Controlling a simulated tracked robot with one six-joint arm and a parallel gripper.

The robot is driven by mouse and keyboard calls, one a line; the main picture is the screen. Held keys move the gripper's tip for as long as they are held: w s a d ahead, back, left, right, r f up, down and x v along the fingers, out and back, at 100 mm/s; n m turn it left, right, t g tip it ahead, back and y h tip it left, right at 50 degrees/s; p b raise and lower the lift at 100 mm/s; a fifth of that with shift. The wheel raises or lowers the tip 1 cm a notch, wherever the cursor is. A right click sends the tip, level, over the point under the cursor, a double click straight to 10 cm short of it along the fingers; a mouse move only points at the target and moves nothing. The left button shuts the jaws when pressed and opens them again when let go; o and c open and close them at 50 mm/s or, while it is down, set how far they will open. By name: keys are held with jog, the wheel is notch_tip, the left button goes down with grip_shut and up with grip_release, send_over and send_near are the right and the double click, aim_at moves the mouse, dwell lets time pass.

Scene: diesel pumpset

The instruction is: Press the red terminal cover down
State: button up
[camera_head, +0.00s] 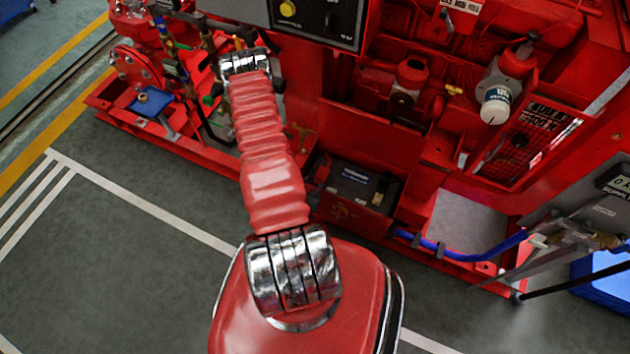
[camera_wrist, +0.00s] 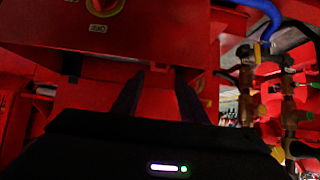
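A black battery (camera_head: 352,187) sits in a red open-topped box low on the pumpset in the head view. A small red piece (camera_head: 322,170) at its left end may be the red terminal cover; it is too small to tell whether it is raised or pressed down. In the wrist view, the two dark fingers of my gripper (camera_wrist: 158,78) stand apart with nothing visible between them. They point toward plain red panels, and I cannot make out the battery or cover there. In the head view my arm reaches up and left of the battery; its gripper is not distinguishable.
Brass valves and pipes (camera_wrist: 288,100) stand close at the wrist view's right. A blue hose (camera_head: 465,250) runs right of the battery. The floor in front is clear.

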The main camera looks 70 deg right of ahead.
jog(key=shift+v, duration=0.95)
